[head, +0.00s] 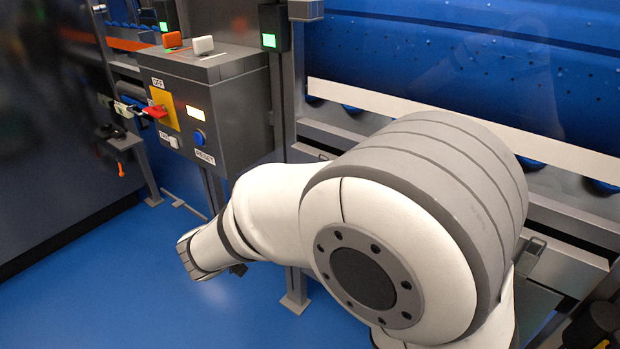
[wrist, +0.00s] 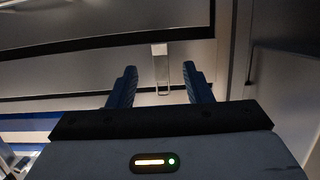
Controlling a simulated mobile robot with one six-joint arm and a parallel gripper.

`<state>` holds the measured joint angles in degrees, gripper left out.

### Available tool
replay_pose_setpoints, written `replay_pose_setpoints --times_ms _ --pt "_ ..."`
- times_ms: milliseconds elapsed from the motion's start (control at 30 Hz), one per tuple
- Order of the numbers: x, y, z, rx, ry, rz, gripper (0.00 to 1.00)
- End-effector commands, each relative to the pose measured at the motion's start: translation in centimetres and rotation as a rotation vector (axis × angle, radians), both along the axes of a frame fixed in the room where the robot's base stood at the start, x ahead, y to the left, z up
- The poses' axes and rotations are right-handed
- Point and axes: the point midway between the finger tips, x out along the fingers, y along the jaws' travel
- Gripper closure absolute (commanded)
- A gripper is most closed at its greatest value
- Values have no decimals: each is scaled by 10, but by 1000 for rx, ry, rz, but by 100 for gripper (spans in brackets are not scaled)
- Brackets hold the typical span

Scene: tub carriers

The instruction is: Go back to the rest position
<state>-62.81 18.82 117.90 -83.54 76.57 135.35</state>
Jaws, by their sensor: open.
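My gripper (wrist: 160,82) shows in the wrist view with its two dark blue fingers spread apart and nothing held between them. A pale metal loop or bracket (wrist: 161,72) hangs from a light panel beyond the fingertips and appears in the gap between them; I cannot tell how far off it is. In the head view my white and grey arm fills the middle and right, bent toward the lower left. My fingers cannot be made out there.
A blue machine with a white rail (head: 400,111) runs behind. Blue floor (head: 120,270) is clear at lower left.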

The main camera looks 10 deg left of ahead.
Motion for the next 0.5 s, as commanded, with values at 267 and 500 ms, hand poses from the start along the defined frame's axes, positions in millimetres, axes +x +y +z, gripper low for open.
replay_pose_setpoints --times_ms 267,500 --pt "9 -49 39 -62 125 -85 55" --pt "-1 -162 108 -152 500 -219 55"
